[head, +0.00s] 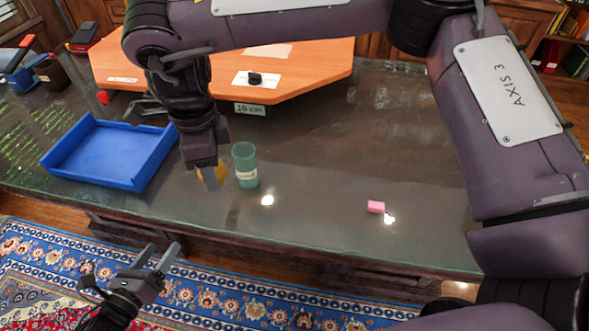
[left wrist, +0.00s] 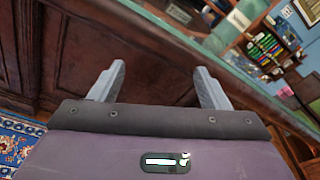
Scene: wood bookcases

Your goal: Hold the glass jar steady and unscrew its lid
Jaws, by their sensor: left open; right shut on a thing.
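A yellow thing (head: 220,173) stands on the glass-topped desk, mostly hidden behind my right gripper's fingers. I cannot tell whether it is the glass jar or its lid. My right gripper (head: 209,178) points down and is shut on it. Just to its right, a teal see-through cup-like vessel (head: 246,160) with a white label stands upright, with no lid visible on it. My left gripper (head: 158,257) is open and empty, low in front of the desk's front edge. Its two spread fingers (left wrist: 160,82) also show in the left wrist view, facing the desk's wood front.
A blue tray (head: 62,163) lies left of my right gripper. A pink block (head: 376,207) lies near the desk's front edge. An orange raised board (head: 310,82) at the back carries a small black object (head: 254,78). The desk's middle right is clear.

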